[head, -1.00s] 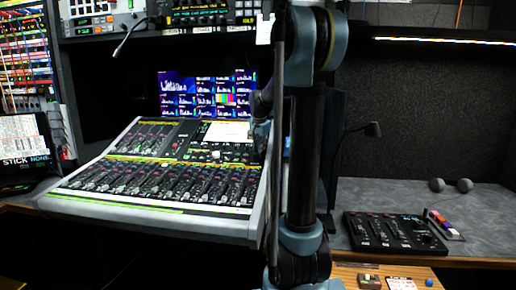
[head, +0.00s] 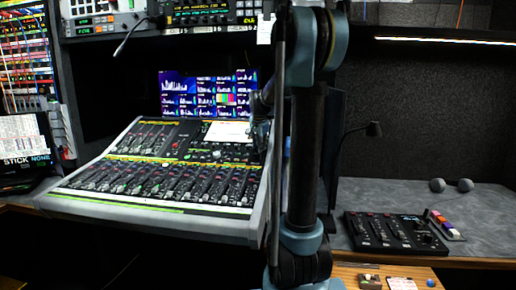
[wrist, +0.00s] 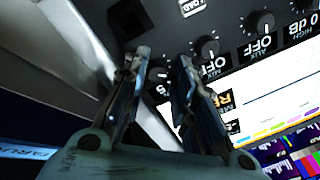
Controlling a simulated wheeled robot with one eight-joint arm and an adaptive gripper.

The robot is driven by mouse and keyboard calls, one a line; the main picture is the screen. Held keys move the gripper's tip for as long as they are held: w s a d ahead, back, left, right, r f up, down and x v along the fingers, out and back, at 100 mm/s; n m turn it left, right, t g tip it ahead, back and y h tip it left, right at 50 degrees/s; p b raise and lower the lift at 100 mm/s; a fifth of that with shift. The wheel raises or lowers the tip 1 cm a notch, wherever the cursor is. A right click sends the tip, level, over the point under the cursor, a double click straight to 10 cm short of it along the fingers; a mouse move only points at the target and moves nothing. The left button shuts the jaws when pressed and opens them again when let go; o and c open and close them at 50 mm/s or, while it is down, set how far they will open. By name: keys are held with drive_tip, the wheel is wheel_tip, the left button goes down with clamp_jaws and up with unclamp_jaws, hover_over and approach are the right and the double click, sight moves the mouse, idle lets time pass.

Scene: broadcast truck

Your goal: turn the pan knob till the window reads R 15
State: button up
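In the wrist view my gripper (wrist: 163,58) points at the console panel, its two fingers apart. A small dark knob (wrist: 157,73) shows between the fingers, partly hidden by the left one. I see a gap between it and the right finger. A dark label beside it shows only part of a character, so its reading cannot be told. In the head view the mixing console (head: 60,200) stands left of my arm.
In the head view a monitor (head: 190,85) stands behind the console. A small control panel (head: 390,233) lies on the right-hand desk.

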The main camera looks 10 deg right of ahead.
drive_tip(key=shift+s+r, duration=0.3)
drive_tip(key=shift+r, duration=0.05)
drive_tip(key=v, duration=1.1)
